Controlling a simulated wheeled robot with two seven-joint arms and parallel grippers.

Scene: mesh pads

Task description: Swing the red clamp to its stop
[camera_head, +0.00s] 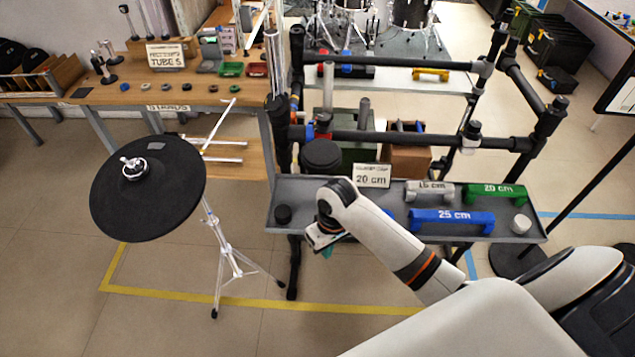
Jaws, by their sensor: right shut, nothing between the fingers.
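A small red part (319,134), which looks like the red clamp, shows on the black rack's left side near the lower crossbar. My right gripper (326,248) is at the front left of the grey tray, below and apart from the red part. It is shut and empty, its fingers mostly hidden by my wrist. My left gripper is not in view.
The grey tray (272,222) holds blue (452,221), green (497,193) and white (430,190) bars and a sign (371,176). A black round pad (148,190) on a tripod stands left. The black rack (385,138) rises behind the tray.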

